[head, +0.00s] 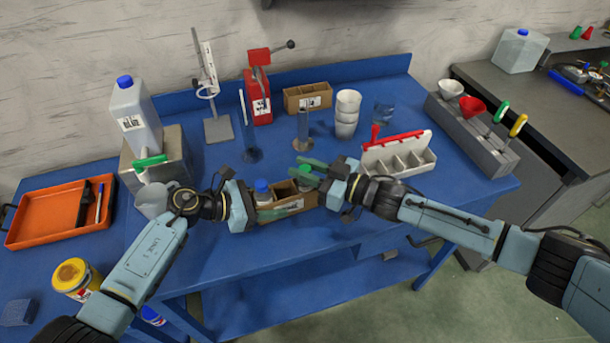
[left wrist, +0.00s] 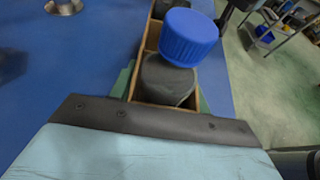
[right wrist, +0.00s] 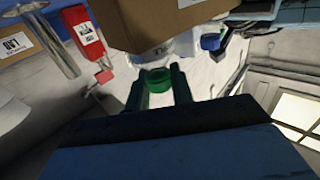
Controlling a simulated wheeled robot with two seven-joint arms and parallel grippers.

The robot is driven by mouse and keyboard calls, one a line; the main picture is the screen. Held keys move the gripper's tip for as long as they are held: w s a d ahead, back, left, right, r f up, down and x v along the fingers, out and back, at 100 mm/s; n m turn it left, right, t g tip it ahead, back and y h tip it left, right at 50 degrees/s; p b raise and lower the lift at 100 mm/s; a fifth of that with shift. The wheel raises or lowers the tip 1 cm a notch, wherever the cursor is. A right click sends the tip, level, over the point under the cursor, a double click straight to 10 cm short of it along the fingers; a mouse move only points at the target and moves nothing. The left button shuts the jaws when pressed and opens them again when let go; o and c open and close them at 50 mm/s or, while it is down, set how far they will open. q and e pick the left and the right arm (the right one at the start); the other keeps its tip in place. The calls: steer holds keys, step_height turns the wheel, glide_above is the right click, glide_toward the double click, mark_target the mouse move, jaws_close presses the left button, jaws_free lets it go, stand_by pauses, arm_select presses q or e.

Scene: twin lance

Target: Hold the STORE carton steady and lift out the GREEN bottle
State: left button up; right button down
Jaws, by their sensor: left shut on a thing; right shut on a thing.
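A small brown carton (head: 290,206) with a white label stands at the front of the blue bench; I cannot read the label. A blue-capped bottle (head: 262,187) is in its left part, and its blue cap is large in the left wrist view (left wrist: 188,38). My left gripper (head: 250,205) is shut on the carton's left end. My right gripper (head: 310,173) is shut on a bottle's green cap (right wrist: 157,80) at the carton's right end. The fingers partly hide this bottle, and I cannot tell whether it is raised.
A second brown carton (head: 308,97) stands at the back. White cups (head: 347,112), a glass cylinder (head: 303,130) and a white divided tray with a red handle (head: 399,155) stand behind the held carton. An orange tray (head: 60,214) is at left. Bare bench lies in front.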

step_height(320, 180, up, 10)
steer(key=shift+f, duration=0.2)
arm_select(q)
steer(key=o, duration=1)
